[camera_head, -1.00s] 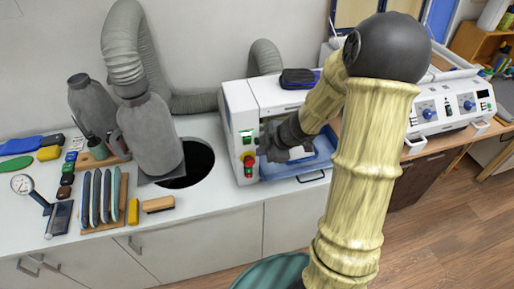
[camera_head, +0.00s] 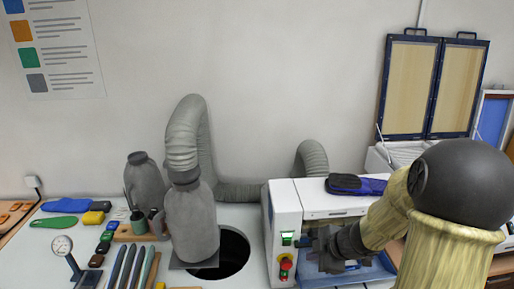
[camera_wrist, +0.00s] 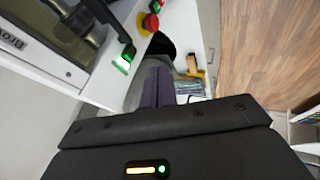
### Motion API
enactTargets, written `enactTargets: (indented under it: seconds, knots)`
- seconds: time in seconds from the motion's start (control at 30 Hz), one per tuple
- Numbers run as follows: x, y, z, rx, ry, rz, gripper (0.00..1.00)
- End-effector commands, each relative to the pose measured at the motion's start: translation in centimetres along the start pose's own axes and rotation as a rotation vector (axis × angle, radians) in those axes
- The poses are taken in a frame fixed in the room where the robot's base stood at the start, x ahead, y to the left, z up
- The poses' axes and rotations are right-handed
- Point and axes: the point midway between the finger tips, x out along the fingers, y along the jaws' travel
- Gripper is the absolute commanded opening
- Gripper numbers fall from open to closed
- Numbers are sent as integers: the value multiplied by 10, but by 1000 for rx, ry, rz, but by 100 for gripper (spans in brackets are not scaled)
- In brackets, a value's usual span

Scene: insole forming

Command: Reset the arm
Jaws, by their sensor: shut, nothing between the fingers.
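My gripper (camera_head: 322,250) is dark and small in the head view, in front of the white machine (camera_head: 284,215) and just right of its red and green buttons. My arm comes in from the right, with pale yellow links and a black joint. In the wrist view the dark gripper body fills the bottom, and its narrow fingers (camera_wrist: 152,88) are together with nothing seen between them. Whether the gripper touches the machine cannot be told.
A blue and black insole-shaped item (camera_head: 356,184) lies on the machine. Left of it are a round dark hole (camera_head: 232,254), a grey bottle-shaped form (camera_head: 191,222), a ribbed hose (camera_head: 184,140) and several tools. An open framed panel (camera_head: 432,85) stands at the back right.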

Motion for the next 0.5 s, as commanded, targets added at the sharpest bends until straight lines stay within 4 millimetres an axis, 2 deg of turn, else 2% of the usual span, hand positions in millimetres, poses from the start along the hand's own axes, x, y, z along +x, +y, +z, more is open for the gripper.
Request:
enactTargets:
  seconds: [0.3, 0.5]
  knots:
    - [6, 4, 6, 282, -163, 147, 0]
    - [3, -11, 12, 528, -278, 215, 0]
